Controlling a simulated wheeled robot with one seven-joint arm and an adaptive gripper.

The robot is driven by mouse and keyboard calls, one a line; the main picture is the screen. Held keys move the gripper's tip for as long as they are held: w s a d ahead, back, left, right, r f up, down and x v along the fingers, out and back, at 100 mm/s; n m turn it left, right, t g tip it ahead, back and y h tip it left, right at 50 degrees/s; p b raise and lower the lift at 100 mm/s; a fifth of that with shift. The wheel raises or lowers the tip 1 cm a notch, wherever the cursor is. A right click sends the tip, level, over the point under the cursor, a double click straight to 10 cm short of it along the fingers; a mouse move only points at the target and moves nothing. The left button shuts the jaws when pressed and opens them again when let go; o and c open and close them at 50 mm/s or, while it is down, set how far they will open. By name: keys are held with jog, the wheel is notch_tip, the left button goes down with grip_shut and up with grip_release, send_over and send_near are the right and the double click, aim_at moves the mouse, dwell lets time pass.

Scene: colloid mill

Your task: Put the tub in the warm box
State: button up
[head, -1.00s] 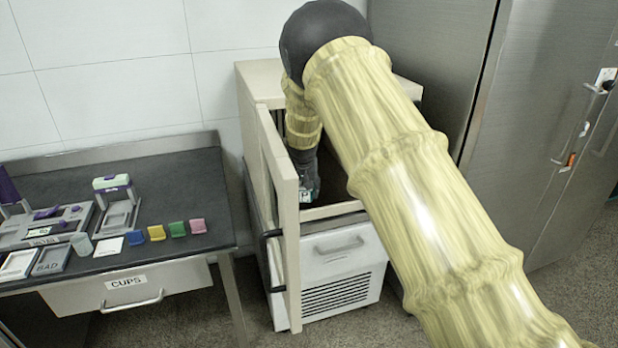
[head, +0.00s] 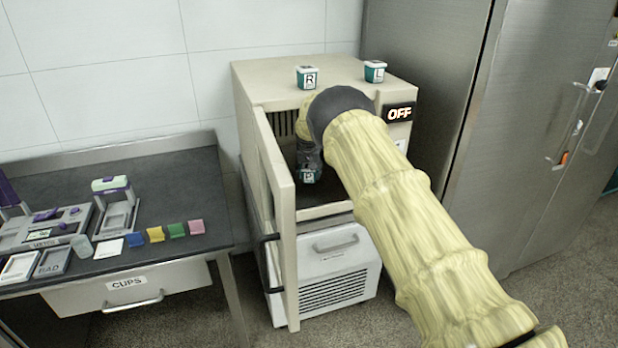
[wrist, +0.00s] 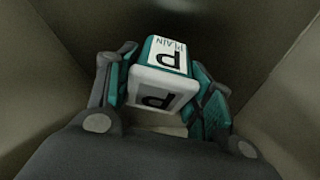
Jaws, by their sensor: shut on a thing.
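The tub (wrist: 160,88) is teal and white with a "P" on its lid and a "P PLAIN" label on its side. My gripper (wrist: 165,95) is shut on it, one finger on each side. In the head view the tub (head: 308,176) and my gripper (head: 309,165) are inside the open warm box (head: 262,78), a beige cabinet with its door (head: 277,175) swung open to the left. The tub is above the dark box floor (head: 325,210); I cannot tell whether it touches it. My arm hides part of the opening.
Two tubs stand on top of the box, one marked "R" (head: 307,77) and one marked "L" (head: 374,72). An "OFF" display (head: 399,113) is on its front right. A steel cabinet (head: 440,90) stands to the right, a dark worktable (head: 190,175) to the left.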

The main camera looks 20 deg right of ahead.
aim_at(309, 177)
jog(key=shift+f+p, duration=0.65)
jog(key=shift+f, duration=1.05)
jog(key=shift+f, duration=0.15)
jog(key=o, duration=1.1)
jog(key=shift+r, duration=0.6)
jog(key=shift+b+v, duration=0.3)
jog(key=shift+v, duration=0.7)
jog(key=s+a, duration=0.1)
jog(key=s, duration=0.2)
jog(key=s+a+b, duration=0.1)
jog(key=s+a, duration=0.1)
jog(key=s, duration=0.2)
jog(key=s+a+b, duration=0.1)
jog(key=s, duration=0.3)
jog(key=shift+s+a, duration=0.15)
jog(key=shift+s, duration=0.1)
